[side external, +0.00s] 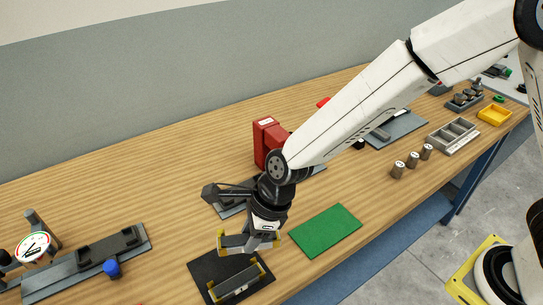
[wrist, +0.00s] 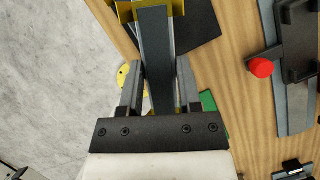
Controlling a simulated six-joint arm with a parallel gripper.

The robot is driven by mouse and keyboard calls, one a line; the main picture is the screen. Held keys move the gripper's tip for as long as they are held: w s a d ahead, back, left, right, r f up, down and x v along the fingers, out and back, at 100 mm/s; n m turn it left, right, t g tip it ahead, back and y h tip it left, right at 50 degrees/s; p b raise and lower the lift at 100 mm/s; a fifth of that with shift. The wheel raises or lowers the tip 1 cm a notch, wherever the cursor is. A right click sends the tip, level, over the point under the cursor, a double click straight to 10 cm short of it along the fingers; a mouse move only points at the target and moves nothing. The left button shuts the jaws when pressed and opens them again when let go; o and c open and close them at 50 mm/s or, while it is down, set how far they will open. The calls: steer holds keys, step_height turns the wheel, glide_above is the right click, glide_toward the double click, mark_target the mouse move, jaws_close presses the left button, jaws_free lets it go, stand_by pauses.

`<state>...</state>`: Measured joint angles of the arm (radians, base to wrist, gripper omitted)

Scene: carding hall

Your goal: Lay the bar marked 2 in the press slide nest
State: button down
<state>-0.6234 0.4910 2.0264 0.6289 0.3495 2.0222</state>
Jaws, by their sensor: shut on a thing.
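My gripper (side external: 251,240) is low over the near part of the bench, at the black mat (side external: 203,267). In the wrist view its two fingers are on either side of a long dark grey bar (wrist: 155,35) and shut on it. Yellow pieces (wrist: 124,14) flank the bar's far end. A grey bar-shaped piece with yellow ends (side external: 237,284) lies on the mat, just in front of the gripper in the side view. No number can be read on any bar. A red press-like unit (side external: 266,137) stands behind my gripper; my arm partly hides its base, and I cannot make out a nest there.
A green mat (side external: 326,230) lies right of my gripper. A dial gauge (side external: 34,247) and a grey fixture with a blue knob (side external: 111,267) stand at left. Several marked cylinders (side external: 398,170), a grey tray (side external: 454,136) and a yellow bin (side external: 494,115) are at right.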

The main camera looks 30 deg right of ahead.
steer(key=s+d+r, duration=0.2)
steer(key=s+d, duration=0.1)
steer(key=s, duration=0.2)
steer(key=shift+s+d+r, duration=0.15)
steer(key=shift+d+r, duration=0.05)
steer(key=shift+r, duration=0.2)
stand_by(0.5)
steer(key=w+d+f+n, duration=0.1)
steer(key=w+d+n, duration=0.1)
steer(key=w, duration=1.1)
steer(key=w+d+f+n+g, duration=0.1)
steer(key=w+d, duration=0.3)
steer(key=w, duration=0.9)
steer(key=shift+d+f+n+g+y, duration=0.3)
steer(key=shift+f+n, duration=0.25)
steer(key=shift+n, duration=0.15)
steer(key=shift+f, duration=0.15)
steer(key=shift+f, duration=2.75)
